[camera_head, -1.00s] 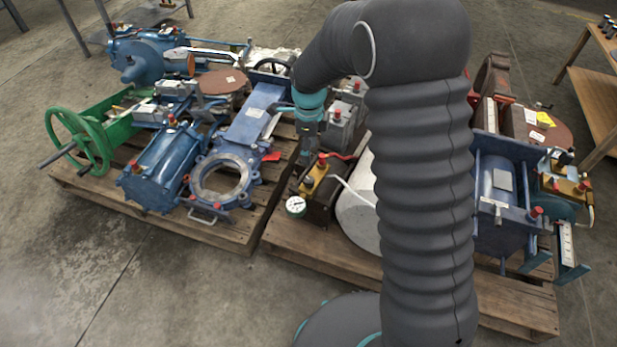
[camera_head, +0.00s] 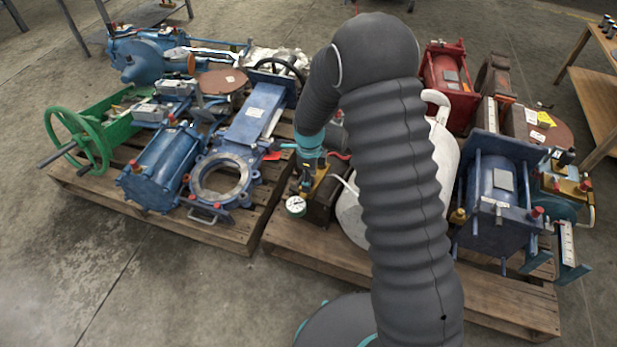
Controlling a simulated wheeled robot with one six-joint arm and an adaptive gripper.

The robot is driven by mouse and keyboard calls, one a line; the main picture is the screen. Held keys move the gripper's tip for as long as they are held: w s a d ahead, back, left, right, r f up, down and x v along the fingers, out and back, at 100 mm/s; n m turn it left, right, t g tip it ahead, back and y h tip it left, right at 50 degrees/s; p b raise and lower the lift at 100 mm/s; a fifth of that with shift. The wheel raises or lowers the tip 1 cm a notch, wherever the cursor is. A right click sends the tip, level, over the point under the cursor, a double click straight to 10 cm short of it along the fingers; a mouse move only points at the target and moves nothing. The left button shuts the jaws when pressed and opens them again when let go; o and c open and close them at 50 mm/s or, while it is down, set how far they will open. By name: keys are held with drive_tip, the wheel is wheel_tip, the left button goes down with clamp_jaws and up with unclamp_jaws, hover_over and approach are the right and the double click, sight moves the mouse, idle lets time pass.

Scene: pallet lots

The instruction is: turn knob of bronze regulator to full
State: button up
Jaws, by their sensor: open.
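My gripper (camera_head: 306,184) is small and dark in the head view, below my teal wrist. It is open and points down at the regulator's upper left part, just above or beside the gauge. The gripper and wrist overlap the regulator here, so its knob is hidden or too small to make out. I cannot tell whether the fingers touch it.
The right pallet (camera_head: 290,247) also holds a white rounded body (camera_head: 350,222) and a blue flanged unit (camera_head: 497,190), with another brassy fitting (camera_head: 574,186) at far right. The left pallet (camera_head: 225,235) carries blue valves and a green handwheel (camera_head: 88,140). Floor is clear in front.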

drive_tip(key=shift+c, duration=0.2)
clamp_jaws()
drive_tip(key=shift+n, duration=0.3)
